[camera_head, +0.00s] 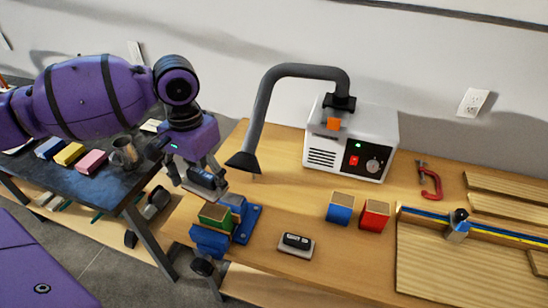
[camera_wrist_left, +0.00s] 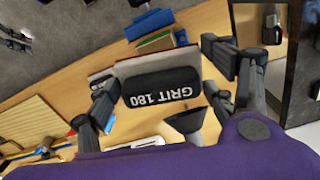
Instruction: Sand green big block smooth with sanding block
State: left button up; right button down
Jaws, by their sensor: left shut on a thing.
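My left gripper (camera_head: 204,182) is shut on a sanding block (camera_head: 207,177), held above the front left of the wooden bench. In the left wrist view, the sanding block (camera_wrist_left: 148,66) shows a black top marked "GRIT 180" between the fingers (camera_wrist_left: 160,96). The green big block (camera_head: 213,217), with a bare wood top, sits in a blue vise (camera_head: 246,223) at the bench's left end. The held block is above and apart from it. The green block also shows beyond the sanding block in the wrist view (camera_wrist_left: 156,44). My right gripper is not in view.
Another sanding block (camera_head: 296,244) lies right of the vise. A blue block (camera_head: 341,208) and a red block (camera_head: 375,214) stand farther right. A grey extractor hose (camera_head: 262,110) arches close to the gripper from a white machine (camera_head: 378,128). A metal mug (camera_head: 125,153) stands on the dark table.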

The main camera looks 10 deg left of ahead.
pick_arm(q)
jog(key=shift+d+f+b, duration=0.3)
jog(key=shift+d+f, duration=0.05)
jog(key=shift+f, duration=0.65)
notch_tip(320, 180, down, 3)
jog(key=shift+a+r+b, duration=0.1)
jog(key=shift+a+b, duration=0.05)
jog(key=shift+b, duration=0.9)
jog(key=shift+f, duration=0.4)
jog(key=shift+f+b, duration=0.2)
jog(key=shift+b, duration=0.2)
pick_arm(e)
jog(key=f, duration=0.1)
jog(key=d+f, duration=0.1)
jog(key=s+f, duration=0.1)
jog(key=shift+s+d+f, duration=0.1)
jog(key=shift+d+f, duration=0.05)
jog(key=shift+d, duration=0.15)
pick_arm(q)
jog(key=shift+r, duration=0.1)
